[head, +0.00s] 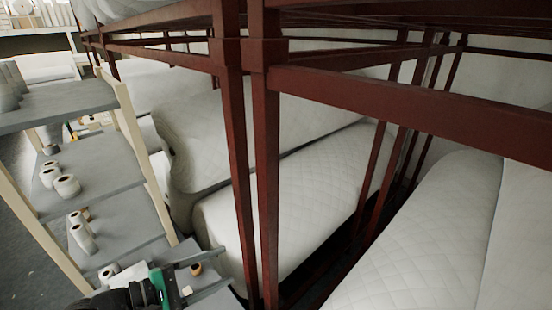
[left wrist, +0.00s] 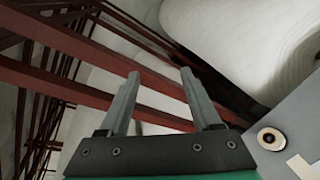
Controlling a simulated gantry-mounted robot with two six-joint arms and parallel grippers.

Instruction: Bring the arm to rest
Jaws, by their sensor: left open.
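My left gripper (head: 218,268) is at the bottom of the head view, beside the lowest part of the grey shelving. Its two grey fingers are apart with nothing held between them. The left wrist view also shows the open left gripper (left wrist: 160,85), its fingers pointing toward red-brown beams and white wadding. A small roll with a brown core (head: 196,269) appears near the fingers in the head view. A similar roll (left wrist: 270,138) sits on a grey surface to the right of the fingers in the wrist view. My right gripper is in neither view.
A shelf unit (head: 95,160) with several small rolls stands at the left. Red-brown rack posts (head: 266,180) and a beam (head: 420,110) stand right of the gripper. Large quilted wadding rolls (head: 290,205) fill the rack. Grey floor (head: 25,240) shows at the far left.

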